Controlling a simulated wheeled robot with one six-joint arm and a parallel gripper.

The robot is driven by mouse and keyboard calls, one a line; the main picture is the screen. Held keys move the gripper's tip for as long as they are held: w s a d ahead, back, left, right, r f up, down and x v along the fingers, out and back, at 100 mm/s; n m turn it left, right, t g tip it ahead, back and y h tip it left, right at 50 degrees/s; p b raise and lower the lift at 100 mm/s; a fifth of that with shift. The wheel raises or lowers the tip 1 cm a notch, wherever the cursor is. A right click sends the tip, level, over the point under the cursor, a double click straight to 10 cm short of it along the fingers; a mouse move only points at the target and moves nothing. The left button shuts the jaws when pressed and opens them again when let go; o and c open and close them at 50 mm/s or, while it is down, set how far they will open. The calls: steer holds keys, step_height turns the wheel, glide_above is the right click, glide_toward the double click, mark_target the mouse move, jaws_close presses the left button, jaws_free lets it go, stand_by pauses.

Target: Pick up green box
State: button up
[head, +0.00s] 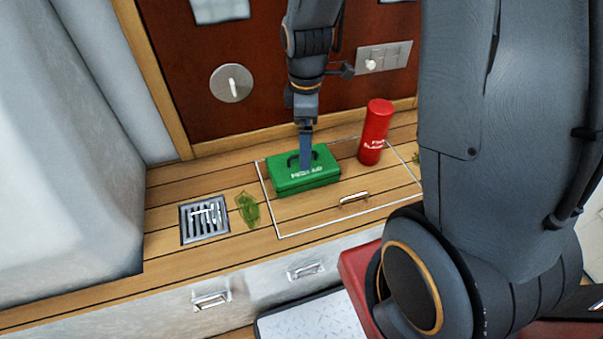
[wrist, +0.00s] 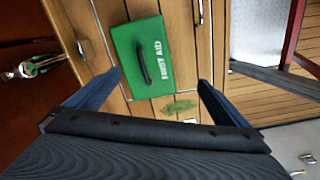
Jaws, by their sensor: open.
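The green box (head: 306,180) is a first aid box with white lettering and a dark carry handle on its lid. It sits on the wooden deck in the middle of the head view, inside a white outlined hatch. It also shows in the wrist view (wrist: 143,57), ahead of the fingers and slightly left of centre. My gripper (head: 305,160) hangs over the box in the head view, with a finger in front of its lid and handle. In the wrist view my gripper (wrist: 158,80) has its two fingers wide apart with nothing between them. I cannot tell the exact height above the lid.
A red extinguisher (head: 375,132) stands upright to the right of the box. A green leafy clump (head: 248,209) and a metal drain grate (head: 204,219) lie to its left. A hatch handle (head: 354,198) is in front. The red-brown bulkhead (head: 270,80) rises behind.

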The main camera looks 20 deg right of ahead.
mark_target(287, 178)
steer(key=w+f+n, duration=0.1)
steer(key=w+f+n+b, duration=0.1)
steer(key=f, duration=0.1)
steer(key=w+f+n, duration=0.1)
steer(key=f+n, duration=0.1)
steer(key=shift+w, duration=0.2)
steer(key=shift+d+f+b, duration=0.15)
steer(key=shift+f+b, duration=0.2)
steer(key=shift+f, duration=3.55)
steer(key=c, duration=1.3)
